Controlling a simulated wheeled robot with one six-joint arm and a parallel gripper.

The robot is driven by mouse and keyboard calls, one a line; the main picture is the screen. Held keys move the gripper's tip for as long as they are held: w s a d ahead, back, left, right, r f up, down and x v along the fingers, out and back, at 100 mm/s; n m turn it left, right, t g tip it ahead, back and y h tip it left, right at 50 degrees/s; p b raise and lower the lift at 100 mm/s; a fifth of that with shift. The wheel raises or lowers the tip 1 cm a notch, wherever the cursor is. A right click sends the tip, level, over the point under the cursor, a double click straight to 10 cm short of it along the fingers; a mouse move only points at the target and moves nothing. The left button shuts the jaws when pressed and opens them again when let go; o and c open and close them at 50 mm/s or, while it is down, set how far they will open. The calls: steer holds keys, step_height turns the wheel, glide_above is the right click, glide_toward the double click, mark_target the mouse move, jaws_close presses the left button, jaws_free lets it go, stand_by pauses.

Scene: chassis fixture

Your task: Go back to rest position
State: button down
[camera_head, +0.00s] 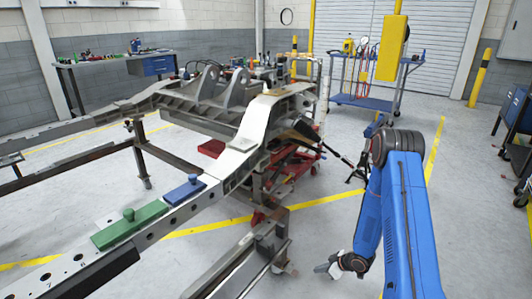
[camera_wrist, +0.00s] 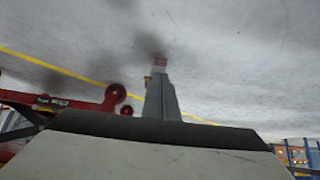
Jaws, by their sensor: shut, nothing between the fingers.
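My blue arm bends at its elbow and reaches down on the right of the head view. My gripper (camera_head: 322,268) hangs low at its end, over the bare floor and to the right of the chassis frame. In the wrist view, my gripper (camera_wrist: 160,68) has its fingers together with nothing held between them. A reddish patch shows at the fingertips. The fingers point at the grey floor and touch nothing that I can see.
The chassis rail (camera_head: 185,212) carries a green block (camera_head: 130,225) and a blue block (camera_head: 185,190). A red wheeled stand (camera_wrist: 85,103) is left of my gripper in the wrist view. A blue cart (camera_head: 375,103) stands behind.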

steer(key=w+d+r+m+t+h, duration=0.1)
steer(key=w+d+r+h, duration=0.15)
steer(key=r, duration=0.65)
steer(key=w+d+r+m+h, duration=0.1)
steer(key=d+r+h, duration=0.15)
steer(key=r, duration=0.75)
steer(key=s+d+r+m+h, duration=0.1)
steer(key=s+r, duration=0.3)
steer(key=r, duration=0.5)
steer(key=s+d+r+m+h, duration=0.1)
steer(key=s+r+m, duration=0.15)
steer(key=r, duration=0.65)
steer(key=s+a+r+m, duration=0.1)
steer(key=s+a+r, duration=0.2)
steer(key=s, duration=0.8)
steer(key=s+a+r+m+g, duration=0.1)
steer(key=s+a+r+m, duration=0.1)
steer(key=s+r, duration=0.6)
steer(key=s+a+r+m+y, duration=0.1)
steer(key=s+a+r, duration=0.2)
steer(key=s, duration=1.3)
step_height(320, 180, up, 3)
steer(key=shift+a+f+g, duration=0.1)
steer(key=shift+a+g, duration=0.2)
steer(key=shift+a, duration=0.1)
